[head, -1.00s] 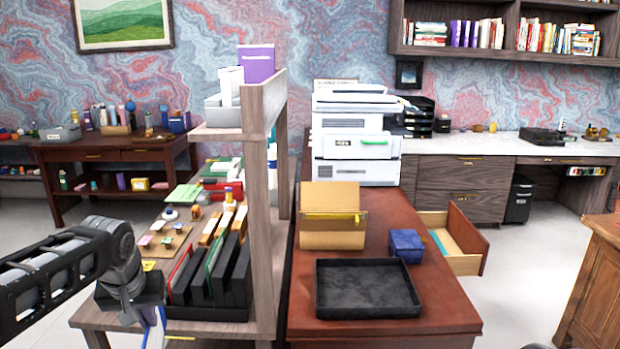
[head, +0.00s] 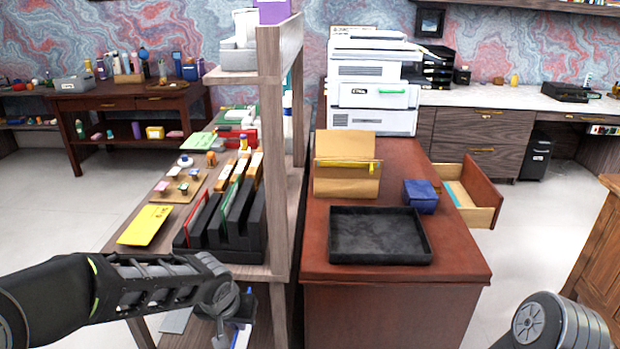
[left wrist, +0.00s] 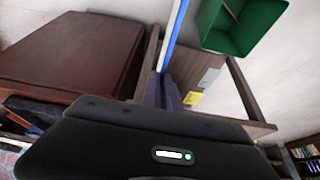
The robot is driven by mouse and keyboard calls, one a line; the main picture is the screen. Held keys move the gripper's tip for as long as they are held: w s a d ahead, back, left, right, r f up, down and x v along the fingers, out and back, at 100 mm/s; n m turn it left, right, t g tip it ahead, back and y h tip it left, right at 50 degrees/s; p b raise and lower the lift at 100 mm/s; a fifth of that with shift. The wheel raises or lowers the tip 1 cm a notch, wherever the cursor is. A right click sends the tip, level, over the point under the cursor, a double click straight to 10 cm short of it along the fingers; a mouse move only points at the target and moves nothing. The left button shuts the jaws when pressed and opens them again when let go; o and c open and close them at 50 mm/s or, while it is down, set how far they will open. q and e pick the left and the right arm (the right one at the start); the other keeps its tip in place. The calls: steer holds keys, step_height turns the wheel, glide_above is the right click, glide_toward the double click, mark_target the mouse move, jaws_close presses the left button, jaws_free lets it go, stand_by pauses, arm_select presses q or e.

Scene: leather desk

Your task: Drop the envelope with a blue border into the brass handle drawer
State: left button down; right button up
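My left gripper (head: 236,332) is low at the bottom of the head view, in front of the wooden shelf unit. It is shut on a thin white envelope with a blue edge (head: 241,338), mostly cut off below. In the left wrist view the envelope (left wrist: 173,38) shows edge-on between the fingers (left wrist: 163,92). An open drawer (head: 482,205) sticks out from the right side of the red-brown desk; its handle is hidden. Brass handles (head: 484,151) show on the closed grey cabinet drawers behind. My right gripper is out of view; only the arm shows.
The desk (head: 400,280) holds a black tray (head: 380,240), a blue box (head: 420,196), a tan folder box (head: 346,180) and a printer (head: 372,95). An upright post (head: 272,170) stands between shelf and desk. A green bin (left wrist: 243,22) is in the left wrist view.

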arm_select(q)
steer(key=s+f, duration=0.1)
steer(key=f, duration=0.3)
steer(key=s+f, duration=0.1)
steer(key=f, duration=0.4)
steer(key=s+f, duration=0.1)
steer(key=f, duration=0.3)
steer(key=shift+s+a+f, duration=0.1)
steer(key=shift+s+f, duration=0.15)
steer(key=shift+s, duration=0.05)
